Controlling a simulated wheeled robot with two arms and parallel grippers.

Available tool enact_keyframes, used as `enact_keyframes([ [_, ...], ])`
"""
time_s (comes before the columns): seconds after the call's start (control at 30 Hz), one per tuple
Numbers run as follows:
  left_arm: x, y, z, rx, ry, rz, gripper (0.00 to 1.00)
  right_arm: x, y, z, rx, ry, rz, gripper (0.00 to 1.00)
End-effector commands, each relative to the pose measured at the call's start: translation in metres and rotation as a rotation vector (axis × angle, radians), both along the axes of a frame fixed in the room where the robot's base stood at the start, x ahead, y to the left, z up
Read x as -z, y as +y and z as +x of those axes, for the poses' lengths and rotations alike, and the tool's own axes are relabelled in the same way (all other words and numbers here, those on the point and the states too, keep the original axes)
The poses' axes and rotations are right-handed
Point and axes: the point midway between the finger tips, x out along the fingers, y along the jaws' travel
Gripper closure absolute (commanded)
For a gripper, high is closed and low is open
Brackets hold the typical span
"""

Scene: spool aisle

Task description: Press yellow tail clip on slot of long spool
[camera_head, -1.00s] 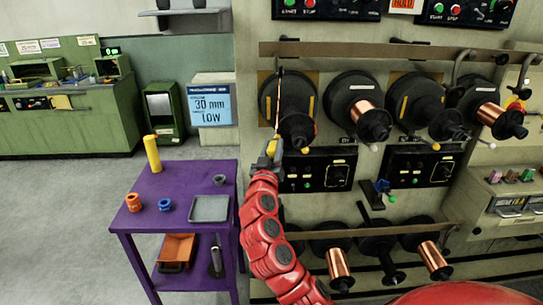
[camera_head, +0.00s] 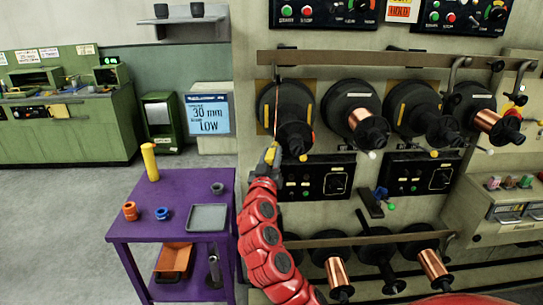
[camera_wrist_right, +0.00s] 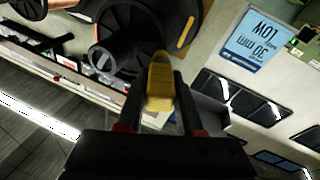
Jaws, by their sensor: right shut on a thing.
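My right gripper (camera_head: 270,156) is shut on a yellow clip. The yellow clip (camera_wrist_right: 160,84) shows between the two fingers in the right wrist view, its tip pointing away from my wrist. In the head view the gripper is just below and left of the leftmost black spool (camera_head: 270,105) in the upper row. That spool has a dark barrel toward me and a yellow strip on its flange. In the wrist view a black spool (camera_wrist_right: 120,45) lies beyond the clip; I cannot tell whether they touch. The slot is not clear. My left gripper is not in view.
More spools, some with copper wire (camera_head: 487,120), hang to the right along the machine wall. A control box (camera_head: 318,178) sits below the spools, close to my right arm. A purple table (camera_head: 180,188) with a grey tray (camera_head: 208,217) stands to the left. Grey floor is free beyond it.

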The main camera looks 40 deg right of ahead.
Motion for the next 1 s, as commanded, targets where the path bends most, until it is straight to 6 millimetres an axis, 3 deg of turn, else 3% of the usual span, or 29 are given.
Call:
enact_keyframes([
  [1.0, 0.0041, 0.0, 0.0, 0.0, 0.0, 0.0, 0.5, -0.0008, -0.0072, 0.007, 0.001, -0.001, -0.001, 1.0],
])
